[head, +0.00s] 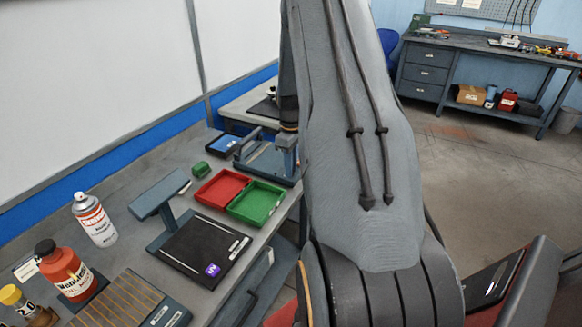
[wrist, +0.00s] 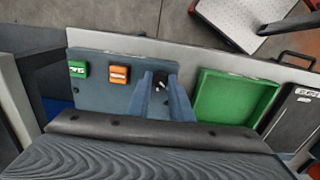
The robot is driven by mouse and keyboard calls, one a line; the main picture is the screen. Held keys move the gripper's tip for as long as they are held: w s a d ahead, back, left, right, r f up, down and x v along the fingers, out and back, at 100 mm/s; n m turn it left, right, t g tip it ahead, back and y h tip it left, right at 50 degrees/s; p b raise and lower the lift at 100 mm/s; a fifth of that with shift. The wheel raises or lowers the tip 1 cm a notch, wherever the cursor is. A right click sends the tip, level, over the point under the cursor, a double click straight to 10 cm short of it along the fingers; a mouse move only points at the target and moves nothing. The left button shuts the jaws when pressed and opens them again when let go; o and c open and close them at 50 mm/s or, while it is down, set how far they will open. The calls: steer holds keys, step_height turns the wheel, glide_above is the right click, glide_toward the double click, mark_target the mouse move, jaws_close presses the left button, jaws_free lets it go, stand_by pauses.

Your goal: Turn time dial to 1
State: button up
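A blue-grey bench device (head: 262,160) stands at the back of the bench, partly hidden behind my arm in the head view. In the wrist view its panel (wrist: 98,97) carries a green switch (wrist: 78,69) and an orange switch (wrist: 119,74) on the left. My gripper (wrist: 160,80) points at the panel to the right of these switches, its two blue-grey fingers apart. A small dark part with a white mark (wrist: 159,84), perhaps the time dial, shows between the fingers. Its setting is unreadable, and I cannot tell if the fingers touch it.
A green tray (wrist: 203,105) lies close to the right of the panel in the wrist view. A red tray (head: 219,189), a black scale-like device (head: 196,251), a spray can (head: 95,219) and a red-orange bottle (head: 68,268) stand on the bench nearer the camera.

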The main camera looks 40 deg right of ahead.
steer(key=o, duration=0.4)
steer(key=shift+o, duration=0.2)
steer(key=shift+r, duration=0.1)
steer(key=shift+r+b, duration=1.1)
steer(key=shift+r, duration=2.8)
steer(key=s+a+r+m, duration=0.1)
steer(key=s+a+r, duration=0.1)
steer(key=a, duration=0.8)
steer(key=s+a+r+m, duration=0.1)
steer(key=s+a, duration=0.1)
steer(key=a, duration=0.7)
steer(key=s+a+m+t, duration=0.1)
steer(key=s+a+m, duration=0.1)
steer(key=s+a, duration=1.1)
steer(key=shift+a+r+m, duration=0.25)
steer(key=shift+a+m, duration=0.05)
steer(key=shift+a, duration=0.15)
